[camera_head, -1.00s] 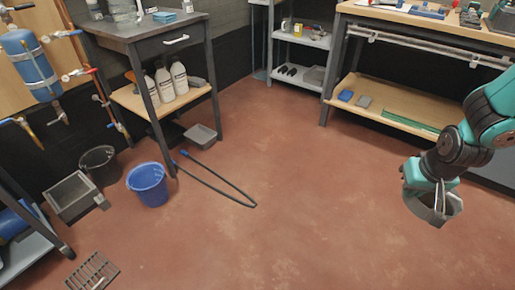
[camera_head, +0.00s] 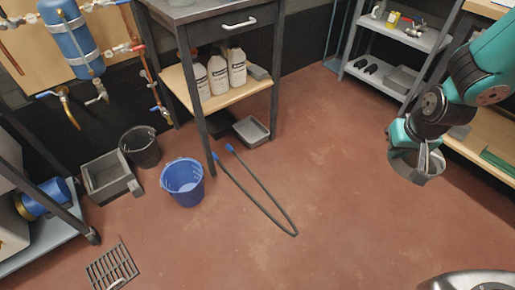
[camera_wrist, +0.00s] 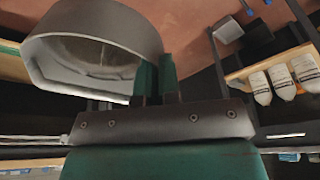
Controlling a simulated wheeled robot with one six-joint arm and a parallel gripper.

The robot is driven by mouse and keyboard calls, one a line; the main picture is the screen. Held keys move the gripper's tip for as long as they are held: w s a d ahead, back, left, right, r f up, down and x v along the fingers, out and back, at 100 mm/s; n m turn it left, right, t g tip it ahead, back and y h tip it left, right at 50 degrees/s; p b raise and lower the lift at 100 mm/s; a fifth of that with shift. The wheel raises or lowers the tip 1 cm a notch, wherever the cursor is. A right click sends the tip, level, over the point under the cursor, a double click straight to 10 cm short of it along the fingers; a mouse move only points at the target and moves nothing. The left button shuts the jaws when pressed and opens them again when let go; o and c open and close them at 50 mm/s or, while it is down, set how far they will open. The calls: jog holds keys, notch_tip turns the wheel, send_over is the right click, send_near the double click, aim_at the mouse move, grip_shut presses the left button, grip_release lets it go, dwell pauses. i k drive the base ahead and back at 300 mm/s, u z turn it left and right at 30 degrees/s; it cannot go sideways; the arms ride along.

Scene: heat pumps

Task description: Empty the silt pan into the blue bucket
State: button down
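The blue bucket (camera_head: 182,186) stands upright on the red floor, left of the middle in the head view, in front of the workbench leg. My gripper (camera_head: 422,158) is at the right of the head view, above the floor and well apart from the bucket. It is shut on a grey rounded pan (camera_head: 418,172), likely the silt pan. In the wrist view the fingers (camera_wrist: 157,82) are close together at the pan's side, and the pan (camera_wrist: 95,38) shows a dull brownish-grey inside. How much silt it holds is unclear.
A dark bucket (camera_head: 140,148) and a grey box (camera_head: 106,177) stand left of the blue bucket. A dark hose-like loop (camera_head: 268,192) lies to its right. A grey tray (camera_head: 251,131) sits under the workbench (camera_head: 205,12). A floor grate (camera_head: 112,268) is in front.

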aim_at(182, 178)
jog(key=u, duration=0.5)
jog(key=i, duration=0.75)
jog(key=u, duration=1.35)
jog(key=i, duration=0.6)
jog(key=u, duration=0.7)
